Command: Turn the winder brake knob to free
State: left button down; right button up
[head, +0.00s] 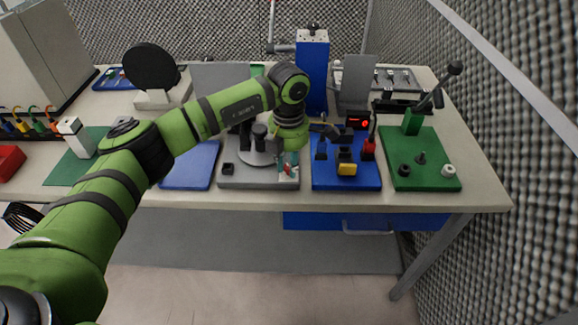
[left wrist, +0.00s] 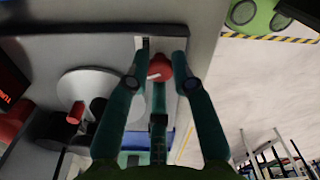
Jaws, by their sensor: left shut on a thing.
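The winder is a grey base (head: 232,182) on the bench with a pale round disc that also shows in the left wrist view (left wrist: 76,88). Its red knob (left wrist: 160,70) sits near one end of the base and bears a white mark; a small part of it shows in the head view (head: 288,170). My left gripper (left wrist: 158,62) points down over the base and is shut on the red knob, one green finger on either side. Any label beside the knob is too small or hidden to read. My right gripper is in neither view.
A blue board (head: 325,180) with a yellow block and levers stands right of the winder. A green board (head: 432,178) with a lever is farther right. A blue mat (head: 190,170) lies to the left. Foam walls bound the bench behind and right.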

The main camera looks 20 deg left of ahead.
aim_at(288, 167)
pick_arm(q)
jog(key=shift+s+a+f+n+b, duration=0.1)
jog(key=shift+n+b, duration=0.5)
jog(key=shift+n, duration=1.6)
jog(key=c, duration=1.1)
grip_release()
jog(key=shift+o, duration=0.2)
jog(key=shift+r, duration=0.3)
notch_tip(288, 167, up, 12)
jog(key=shift+f, duration=0.2)
